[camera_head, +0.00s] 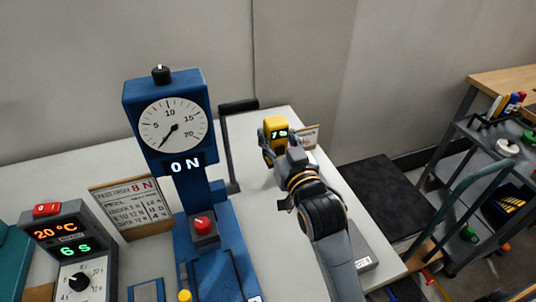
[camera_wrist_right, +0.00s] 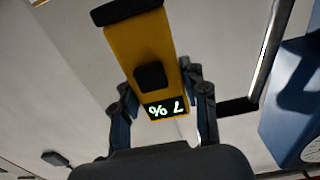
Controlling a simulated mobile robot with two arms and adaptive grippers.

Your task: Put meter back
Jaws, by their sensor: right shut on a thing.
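The yellow meter (camera_head: 273,127) has a small lit display and a dark button. In the head view it is above the far right part of the white table, upright or nearly so. My right gripper (camera_head: 280,150) is shut on it. In the right wrist view the meter (camera_wrist_right: 145,55) sits between the two fingers of my right gripper (camera_wrist_right: 160,105), its display upside down and seeming to read 7 %. Whether its lower end touches anything is hidden by the gripper. My left gripper is not in view.
A blue press with a round dial (camera_head: 172,124) stands left of my right arm. A dark post (camera_head: 231,155) stands between them. A small card (camera_head: 308,136) is behind the meter. A cart (camera_head: 470,165) stands at right. The white table (camera_head: 262,215) is bare between press and arm.

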